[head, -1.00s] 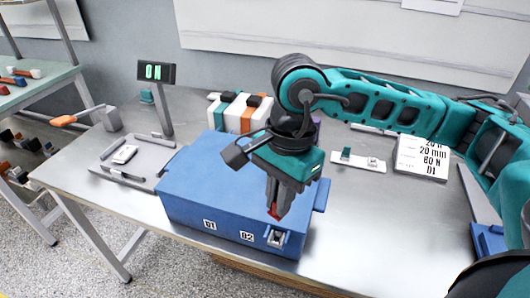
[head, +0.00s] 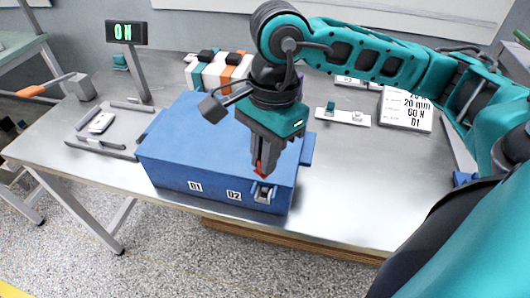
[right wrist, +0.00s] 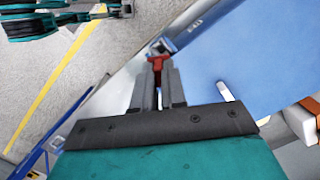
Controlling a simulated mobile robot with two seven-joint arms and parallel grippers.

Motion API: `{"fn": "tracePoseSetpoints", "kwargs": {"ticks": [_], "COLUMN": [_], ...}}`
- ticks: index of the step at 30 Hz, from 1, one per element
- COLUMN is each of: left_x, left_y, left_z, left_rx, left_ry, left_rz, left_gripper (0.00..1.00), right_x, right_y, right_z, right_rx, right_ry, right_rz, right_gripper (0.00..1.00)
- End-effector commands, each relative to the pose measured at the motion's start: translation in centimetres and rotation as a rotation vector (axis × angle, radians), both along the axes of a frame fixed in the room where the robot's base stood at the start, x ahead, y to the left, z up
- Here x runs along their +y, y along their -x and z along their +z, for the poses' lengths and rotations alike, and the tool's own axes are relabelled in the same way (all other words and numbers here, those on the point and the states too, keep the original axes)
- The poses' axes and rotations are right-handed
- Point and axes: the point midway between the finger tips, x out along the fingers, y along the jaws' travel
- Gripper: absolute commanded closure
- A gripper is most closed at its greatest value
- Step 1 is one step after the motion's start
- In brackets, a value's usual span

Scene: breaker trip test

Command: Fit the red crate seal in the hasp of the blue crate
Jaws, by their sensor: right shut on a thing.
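The blue crate (head: 215,152) stands on the metal bench with its labelled front face toward me. Its hasp (head: 264,192) is a small grey fitting on the front face, near the right end. My right gripper (head: 261,168) is shut on the red crate seal (head: 260,172) and points down at the crate's front top edge, just above the hasp. In the right wrist view the seal (right wrist: 158,62) sticks out past the fingertips, close to the hasp; I cannot tell whether they touch.
A grey tray (head: 75,142) with a white piece lies left of the crate. White and orange blocks (head: 218,72) stand behind the crate. A sign card (head: 406,108) is at right. The bench right of the crate is clear.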

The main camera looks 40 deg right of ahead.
Motion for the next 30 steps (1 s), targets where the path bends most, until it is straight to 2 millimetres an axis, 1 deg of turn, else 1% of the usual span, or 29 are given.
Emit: {"fn": "tracePoseSetpoints", "kwargs": {"ticks": [1, 6, 9, 14, 21, 30], "left_x": [0.0, -0.1, -0.2, -0.5, -0.6, -0.5], "left_y": [0.0, 0.0, -0.1, -0.5, -0.8, -0.7], "left_z": [-1.1, -2.8, -3.5, -3.6, -3.2, -3.2], "left_rx": [0.0, 0.001, 0.005, -0.005, -0.014, -0.013], "left_ry": [0.0, 0.0, 0.002, 0.007, 0.01, 0.009], "left_rz": [0.0, -0.001, -0.003, -0.007, -0.008, -0.007], "left_gripper": [0.57, 0.57, 0.57, 0.57, 0.57, 0.57], "right_x": [0.0, 0.0, 0.0, 0.0, 0.0, 0.0], "right_y": [0.0, 0.0, 0.0, 0.0, 0.0, 0.0], "right_z": [-1.0, -2.7, -3.5, -4.0, -3.9, -4.0], "right_rx": [-0.001, -0.001, -0.001, -0.001, -0.001, -0.001], "right_ry": [0.0, 0.0, 0.0, 0.0, 0.0, 0.0], "right_rz": [0.0, 0.0, 0.0, 0.0, 0.0, 0.0], "right_gripper": [1.0, 1.0, 1.0, 1.0, 1.0, 1.0]}}
